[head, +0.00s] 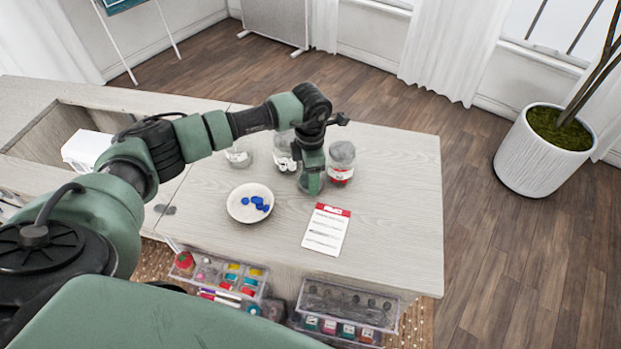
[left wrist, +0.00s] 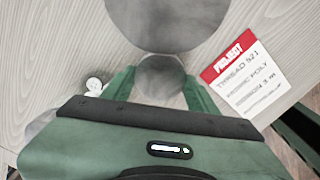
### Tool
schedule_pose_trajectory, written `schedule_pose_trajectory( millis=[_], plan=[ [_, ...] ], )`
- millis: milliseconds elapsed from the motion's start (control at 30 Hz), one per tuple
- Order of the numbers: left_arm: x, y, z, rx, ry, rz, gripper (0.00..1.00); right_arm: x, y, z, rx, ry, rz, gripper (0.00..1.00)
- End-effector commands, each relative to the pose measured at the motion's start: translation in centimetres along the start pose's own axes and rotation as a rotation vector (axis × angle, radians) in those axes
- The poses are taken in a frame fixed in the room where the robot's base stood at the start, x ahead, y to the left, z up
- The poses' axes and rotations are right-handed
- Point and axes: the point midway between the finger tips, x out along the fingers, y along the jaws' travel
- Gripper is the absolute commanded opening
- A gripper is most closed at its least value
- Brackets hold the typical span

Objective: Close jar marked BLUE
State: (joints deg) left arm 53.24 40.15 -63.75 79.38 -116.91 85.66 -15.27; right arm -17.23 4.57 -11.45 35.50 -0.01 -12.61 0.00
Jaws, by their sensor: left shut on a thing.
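In the head view, my left gripper (head: 312,184) points down over the cabinet top among the jars. In the left wrist view its fingers (left wrist: 161,92) are shut on a grey round piece (left wrist: 160,77), perhaps a lid; the head view barely shows it. A jar with a red label and grey top (head: 342,163) stands just right of the gripper; its round grey top (left wrist: 167,20) seems to fill the upper wrist view. A clear jar with a whitish label (head: 284,152) stands behind left, partly hidden by my arm. Another clear jar (head: 239,153) stands further left. No BLUE marking is readable.
A white dish (head: 235,214) with several blue pieces (head: 260,203) sits in front left of the gripper. A red-headed card (head: 325,231) lies in front. Clear organizer boxes (head: 345,310) lie below the front edge. The top's right side is clear.

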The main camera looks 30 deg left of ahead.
Motion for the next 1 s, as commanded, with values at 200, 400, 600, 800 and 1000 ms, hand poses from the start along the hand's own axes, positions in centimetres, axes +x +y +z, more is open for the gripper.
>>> schedule_pose_trajectory(
  millis=[200,400,600,800,1000],
  plan=[
    [-3.9,0.2,0.1,0.000,-0.005,0.005,0.16,0.6,0.0,0.0,0.000,0.001,0.000,0.87],
    [-9.2,0.2,0.1,-0.001,-0.005,0.005,0.16,1.4,0.0,0.0,0.000,0.002,0.000,0.87],
    [-14.1,0.1,0.1,0.000,-0.005,0.004,0.16,2.0,0.0,0.1,0.000,0.002,0.000,0.87],
    [-17.3,0.0,0.0,0.000,-0.003,0.002,0.16,2.3,0.0,0.1,0.000,0.002,0.000,0.87],
    [-18.7,0.0,0.0,0.000,-0.001,0.001,0.16,2.5,0.0,0.1,0.000,0.002,0.000,0.87]
  ],
)
